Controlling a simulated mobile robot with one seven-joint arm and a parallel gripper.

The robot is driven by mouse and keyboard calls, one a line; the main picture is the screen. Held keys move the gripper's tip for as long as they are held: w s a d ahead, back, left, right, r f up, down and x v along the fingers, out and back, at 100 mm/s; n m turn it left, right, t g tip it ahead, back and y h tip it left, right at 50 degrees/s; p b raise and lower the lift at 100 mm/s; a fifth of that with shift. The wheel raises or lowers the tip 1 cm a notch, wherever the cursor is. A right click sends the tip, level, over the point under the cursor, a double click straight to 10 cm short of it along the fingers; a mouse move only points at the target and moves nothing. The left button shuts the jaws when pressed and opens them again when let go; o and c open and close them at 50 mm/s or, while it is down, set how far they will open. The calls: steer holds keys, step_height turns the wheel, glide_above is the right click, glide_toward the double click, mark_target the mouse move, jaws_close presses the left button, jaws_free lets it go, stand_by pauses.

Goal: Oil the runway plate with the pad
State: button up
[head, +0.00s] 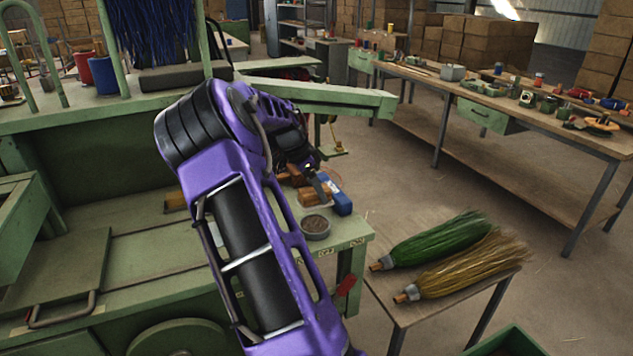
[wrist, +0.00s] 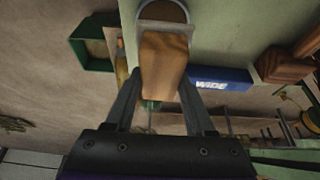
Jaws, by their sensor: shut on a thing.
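My gripper (head: 318,186) is low over the right end of the green bench. In the wrist view, its two dark fingers (wrist: 160,102) are shut on a wooden block (wrist: 163,65), which looks like the pad's wooden back. The pad's underside is hidden. I cannot tell for certain which surface is the runway plate.
A blue block (head: 340,202) marked "WIDE" in the wrist view (wrist: 222,80) lies close by the gripper. A brown wooden piece (wrist: 290,62) lies past it. Green and straw-coloured broom heads (head: 440,240) lie on a small table at right. A green bin (head: 508,342) stands below.

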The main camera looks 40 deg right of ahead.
steer(key=shift+f+b, duration=2.2)
steer(key=shift+f, duration=0.85)
steer(key=shift+a+f, duration=0.1)
steer(key=shift+f, duration=0.5)
steer(key=shift+r+p, duration=2.3)
steer(key=shift+r, duration=1.3)
